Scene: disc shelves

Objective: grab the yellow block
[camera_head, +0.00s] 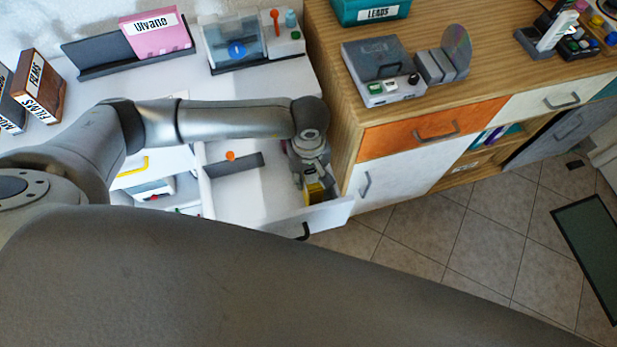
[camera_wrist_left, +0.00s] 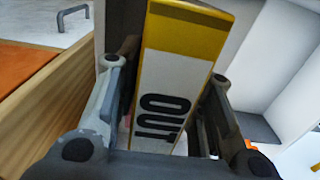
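The yellow block (camera_head: 315,193) stands in the open white drawer (camera_head: 243,205), near its right end. In the left wrist view the block (camera_wrist_left: 180,75) has yellow edges and a white face with dark letters like "OUT". My left gripper (camera_head: 311,178) reaches down into the drawer at the block. In the left wrist view its fingers (camera_wrist_left: 172,80) stand on either side of the block, very close to its sides. Whether both fingers press on it cannot be made out. My right gripper is not in view.
A dark divider (camera_head: 234,165) with an orange knob (camera_head: 230,156) lies left in the drawer. A wooden cabinet (camera_head: 345,125) with an orange drawer front (camera_head: 432,127) stands close on the right. The drawer's front wall (camera_head: 330,214) is beside the block.

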